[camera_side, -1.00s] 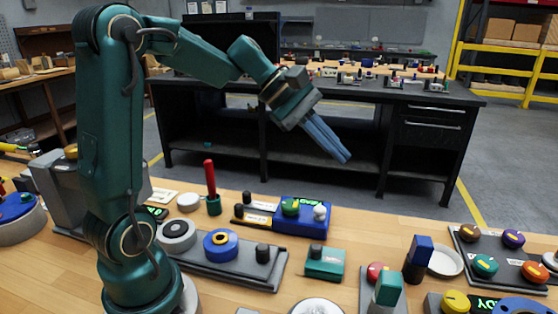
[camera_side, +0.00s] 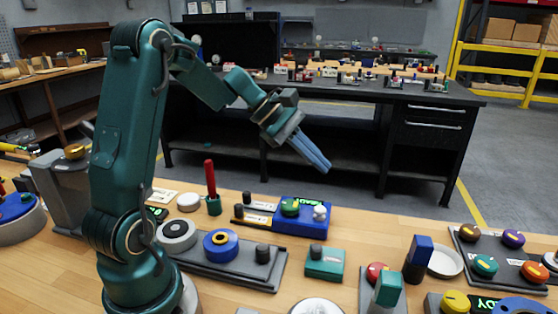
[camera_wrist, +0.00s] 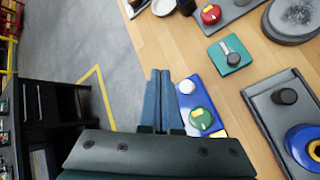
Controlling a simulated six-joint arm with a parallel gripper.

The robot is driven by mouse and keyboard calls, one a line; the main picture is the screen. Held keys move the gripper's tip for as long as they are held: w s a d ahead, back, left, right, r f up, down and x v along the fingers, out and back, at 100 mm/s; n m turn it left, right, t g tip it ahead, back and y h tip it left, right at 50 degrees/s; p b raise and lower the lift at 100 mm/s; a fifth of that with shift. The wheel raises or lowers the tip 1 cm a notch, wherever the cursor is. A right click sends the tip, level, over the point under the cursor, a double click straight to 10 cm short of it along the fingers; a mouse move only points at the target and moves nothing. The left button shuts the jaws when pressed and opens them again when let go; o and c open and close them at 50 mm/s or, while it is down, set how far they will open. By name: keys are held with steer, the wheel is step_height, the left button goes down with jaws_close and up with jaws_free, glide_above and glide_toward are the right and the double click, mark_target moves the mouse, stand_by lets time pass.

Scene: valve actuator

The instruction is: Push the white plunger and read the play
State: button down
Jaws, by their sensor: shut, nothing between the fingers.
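The white plunger (camera_side: 320,212) is a small pale round knob on the right end of a blue box (camera_side: 303,225). A green knob (camera_side: 290,207) sits to its left, and a display with green lettering (camera_side: 309,199) is behind. My gripper (camera_side: 322,167) has its blue fingers closed together and empty, in the air above and beyond the box, tilted down to the right. In the wrist view the fingertips (camera_wrist: 161,76) appear just left of the plunger (camera_wrist: 186,86), partly overlapping the blue box (camera_wrist: 207,105). No contact shows.
A red upright handle (camera_side: 210,180) stands left of the box. A grey plate with a blue-and-yellow ring (camera_side: 221,244) lies in front. A teal box (camera_side: 324,262) and a dark blue-topped post (camera_side: 419,252) are to the right. Bare wood lies between them.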

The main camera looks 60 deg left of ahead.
glide_toward(325, 208)
steer(key=shift+w+d+f, duration=0.7)
steer(key=shift+w+d, duration=0.05)
steer(key=shift+w, duration=0.25)
steer(key=shift+w+d+f, duration=0.65)
steer(key=shift+w+d, duration=0.05)
steer(key=shift+w, duration=0.25)
steer(key=shift+f, duration=0.1)
stand_by(0.4)
steer(key=shift+f, duration=0.3)
steer(key=shift+f, duration=0.55)
stand_by(0.7)
steer(key=shift+r, duration=1)
steer(key=shift+r, duration=2.45)
